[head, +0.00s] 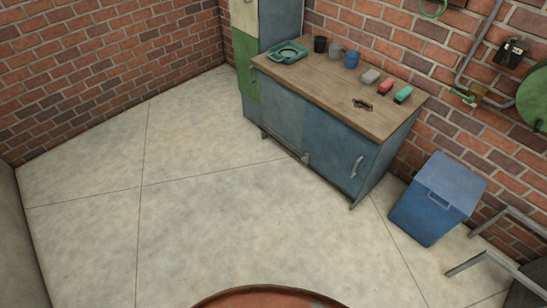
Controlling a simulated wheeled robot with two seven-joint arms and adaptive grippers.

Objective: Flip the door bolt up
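I cannot make out a door bolt for certain. The blue cabinet (328,140) stands against the back brick wall, with its doors facing the open floor. A small grey metal fitting (306,158) sits low on its front, too small to tell whether it is a bolt or which way it lies. A pale upright handle (356,167) is on the right door, which looks closed. Neither my left nor my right gripper is in view.
The cabinet's wooden top (320,82) bears a green tray (288,51), several cups, small blocks and a dark metal piece (362,104). A blue lidded bin (436,199) stands to the right, near a grey metal frame (485,260). The concrete floor (190,210) is clear.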

